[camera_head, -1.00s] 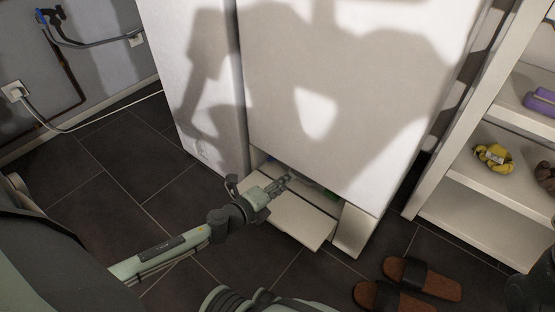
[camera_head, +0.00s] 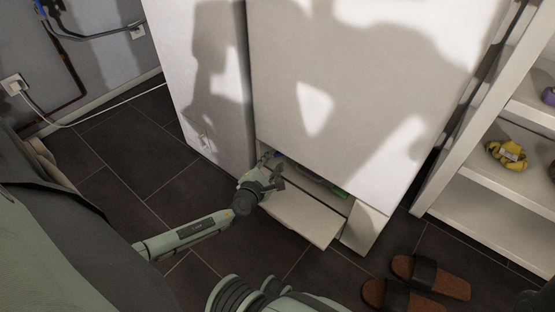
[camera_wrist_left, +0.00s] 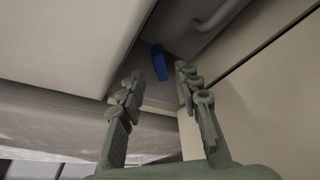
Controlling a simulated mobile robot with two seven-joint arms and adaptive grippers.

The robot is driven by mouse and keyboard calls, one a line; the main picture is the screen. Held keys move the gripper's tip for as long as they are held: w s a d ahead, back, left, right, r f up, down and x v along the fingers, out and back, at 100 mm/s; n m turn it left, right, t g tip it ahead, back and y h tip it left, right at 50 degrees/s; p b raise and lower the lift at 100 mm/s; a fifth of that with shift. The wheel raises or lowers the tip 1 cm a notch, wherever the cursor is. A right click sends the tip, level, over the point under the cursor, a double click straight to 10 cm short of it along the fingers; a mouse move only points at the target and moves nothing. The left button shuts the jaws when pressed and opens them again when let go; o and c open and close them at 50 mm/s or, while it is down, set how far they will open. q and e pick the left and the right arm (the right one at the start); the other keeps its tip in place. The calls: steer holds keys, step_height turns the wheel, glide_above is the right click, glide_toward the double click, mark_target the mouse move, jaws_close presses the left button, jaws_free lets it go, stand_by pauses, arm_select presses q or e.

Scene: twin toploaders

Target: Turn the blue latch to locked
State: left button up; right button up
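The blue latch (camera_wrist_left: 159,63) is a small blue tab in the recess, in the left wrist view. It lies just beyond my left gripper (camera_wrist_left: 158,76), roughly in line with the gap between the fingertips. The gripper's two fingers are spread apart, with nothing between them; I see no clear contact with the latch. In the head view my left gripper (camera_head: 268,165) is at the left end of the low opening in the white machine (camera_head: 350,90). The latch's exact turn is hard to read.
A flap (camera_head: 305,218) hangs open below the opening, with a green item (camera_head: 340,191) inside. A second white cabinet (camera_head: 200,75) stands at the left. Brown slippers (camera_head: 430,277) lie on the dark floor, and a shelf unit (camera_head: 480,205) stands at the right.

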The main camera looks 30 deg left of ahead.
mark_target(279, 155)
arm_select(q)
steer(key=shift+b+x, duration=0.35)
steer(key=shift+x, duration=1.25)
steer(key=shift+c, duration=0.4)
jaws_close()
